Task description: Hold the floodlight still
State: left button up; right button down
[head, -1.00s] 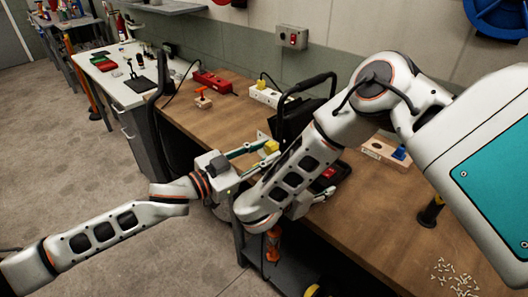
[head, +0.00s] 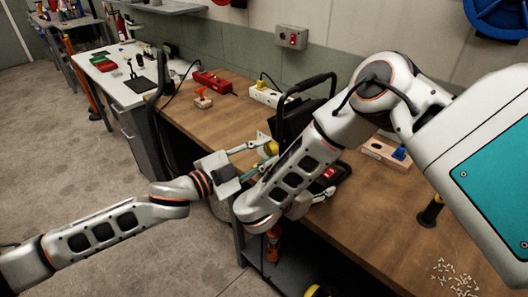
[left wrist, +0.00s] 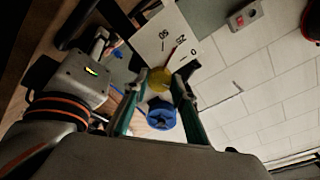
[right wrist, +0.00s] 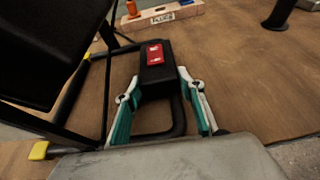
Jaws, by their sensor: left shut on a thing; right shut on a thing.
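The black floodlight (head: 298,118) stands on the bench, partly hidden behind my right arm. Its black panel (right wrist: 45,45) and frame show in the right wrist view, beside a black box with a red switch (right wrist: 155,54). My right gripper (right wrist: 160,80) is shut on the floodlight at this black box, one finger on each side. My left gripper (left wrist: 164,76) is shut on a round yellow knob (left wrist: 158,81), in front of a white plate (left wrist: 165,38) with numbers and a red pointer.
A wooden block with a blue part (head: 388,152) lies right of the floodlight. A red box (head: 212,82) and a white power strip (head: 265,95) lie at the back. Small pale pieces (head: 453,278) are scattered at the front right.

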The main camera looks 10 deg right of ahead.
dwell(0.3)
pick_arm(q)
jog(key=o, duration=1.1)
jog(key=shift+a, duration=0.15)
jog(key=v, duration=1.2)
